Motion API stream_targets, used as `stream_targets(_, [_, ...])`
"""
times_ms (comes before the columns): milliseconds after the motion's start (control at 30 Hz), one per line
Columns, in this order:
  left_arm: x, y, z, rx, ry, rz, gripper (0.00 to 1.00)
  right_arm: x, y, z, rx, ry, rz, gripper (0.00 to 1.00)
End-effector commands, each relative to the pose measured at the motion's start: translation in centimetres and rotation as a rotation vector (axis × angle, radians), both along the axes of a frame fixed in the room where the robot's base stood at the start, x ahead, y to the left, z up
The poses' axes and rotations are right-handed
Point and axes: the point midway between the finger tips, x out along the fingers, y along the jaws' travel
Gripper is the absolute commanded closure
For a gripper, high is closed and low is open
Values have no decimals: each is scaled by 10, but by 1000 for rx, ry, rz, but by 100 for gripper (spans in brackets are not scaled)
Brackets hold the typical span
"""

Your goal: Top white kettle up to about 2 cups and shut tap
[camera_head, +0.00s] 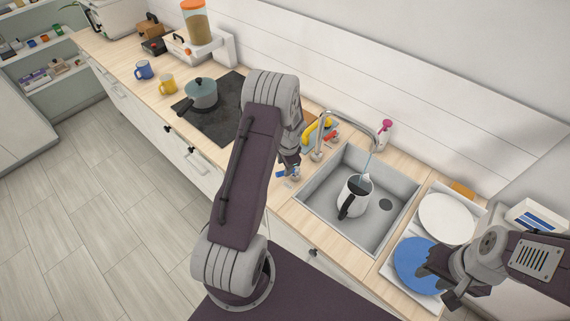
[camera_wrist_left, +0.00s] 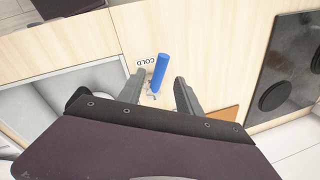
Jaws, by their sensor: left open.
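The white kettle (camera_head: 355,193) with a black handle stands upright in the grey sink (camera_head: 318,199), its top open. A thin blue stream of water runs into it from the tap spout (camera_head: 350,119). The water level inside is too small to tell. The blue cold lever (camera_head: 283,174) is beside the sink; it also shows in the left wrist view (camera_wrist_left: 160,73), near a COLD label. My left gripper (camera_head: 289,169) is open, its fingers either side of the blue lever, apart from it. My right gripper (camera_head: 442,288) looks open and empty above the blue plate.
A red lever (camera_head: 331,136) and a yellow item (camera_head: 316,130) are behind the tap base. The blue plate (camera_head: 411,262) and a white plate (camera_head: 447,218) lie right of the sink. A teal pot (camera_head: 202,93) sits on the black hob (camera_head: 222,122) to the left.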

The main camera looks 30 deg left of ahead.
Motion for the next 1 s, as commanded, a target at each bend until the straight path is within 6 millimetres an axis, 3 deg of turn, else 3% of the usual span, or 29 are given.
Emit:
stream_targets(133, [-1,-4,24,1,-5,-1,59,0,0,-8,0,0,0,64])
stream_targets(267, [-4,-6,34,0,-1,-1,59,0,0,-9,0,0,0,64])
stream_targets(1000, [-4,-6,36,-1,-1,0,59,0,0,-9,0,0,0,64])
